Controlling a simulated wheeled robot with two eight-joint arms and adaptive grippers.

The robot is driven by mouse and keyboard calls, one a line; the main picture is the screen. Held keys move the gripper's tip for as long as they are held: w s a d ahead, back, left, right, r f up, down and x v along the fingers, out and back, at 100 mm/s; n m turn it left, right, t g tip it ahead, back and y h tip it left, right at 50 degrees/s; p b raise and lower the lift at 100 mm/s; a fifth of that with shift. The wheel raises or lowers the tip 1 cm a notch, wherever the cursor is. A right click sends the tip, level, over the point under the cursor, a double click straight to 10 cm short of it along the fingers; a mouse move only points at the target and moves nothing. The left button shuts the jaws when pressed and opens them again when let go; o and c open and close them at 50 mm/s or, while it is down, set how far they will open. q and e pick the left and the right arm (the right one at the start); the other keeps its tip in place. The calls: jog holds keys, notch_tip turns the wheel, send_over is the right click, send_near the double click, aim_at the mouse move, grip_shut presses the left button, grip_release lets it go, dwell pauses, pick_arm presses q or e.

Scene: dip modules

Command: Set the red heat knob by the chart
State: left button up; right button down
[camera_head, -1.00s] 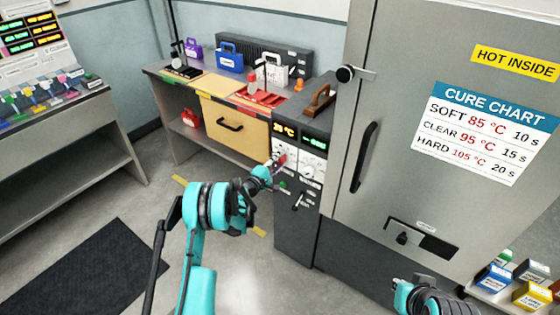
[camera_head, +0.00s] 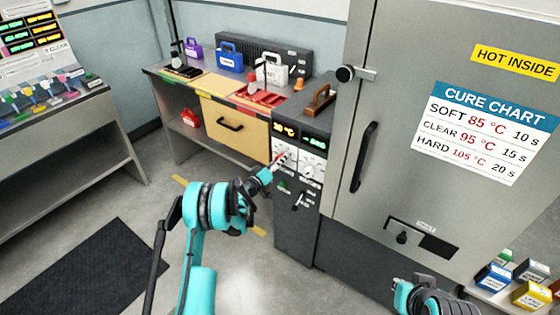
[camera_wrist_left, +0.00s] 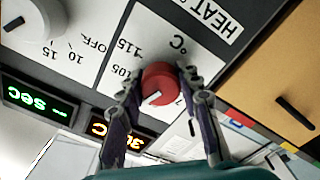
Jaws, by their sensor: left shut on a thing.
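The red heat knob (camera_wrist_left: 160,82) sits on a white dial plate with upside-down numbers, 105 and 115 among them. Its white mark points down and left in the wrist view, to a part of the scale hidden by a finger. My left gripper (camera_wrist_left: 162,98) has one finger on each side of the knob and is shut on it. In the head view my left gripper (camera_head: 278,163) reaches the dark control panel and partly covers the knob. The cure chart (camera_head: 486,133) on the grey door reads soft 85 °C, clear 95 °C, hard 105 °C.
An orange display (camera_head: 285,130) and a green one (camera_head: 314,142) sit above the dials. A second, pale knob (camera_wrist_left: 30,18) is beside the heat dial. A lever (camera_head: 299,200) is below. The oven door handle (camera_head: 363,157) stands out at the right.

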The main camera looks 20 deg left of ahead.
pick_arm(q)
jog(key=m, duration=0.3)
jog(key=shift+f+m, duration=0.1)
jog(key=shift+m, duration=2.1)
jog(key=o, duration=1.2)
jog(key=shift+s, duration=0.1)
jog(key=v, duration=1.2)
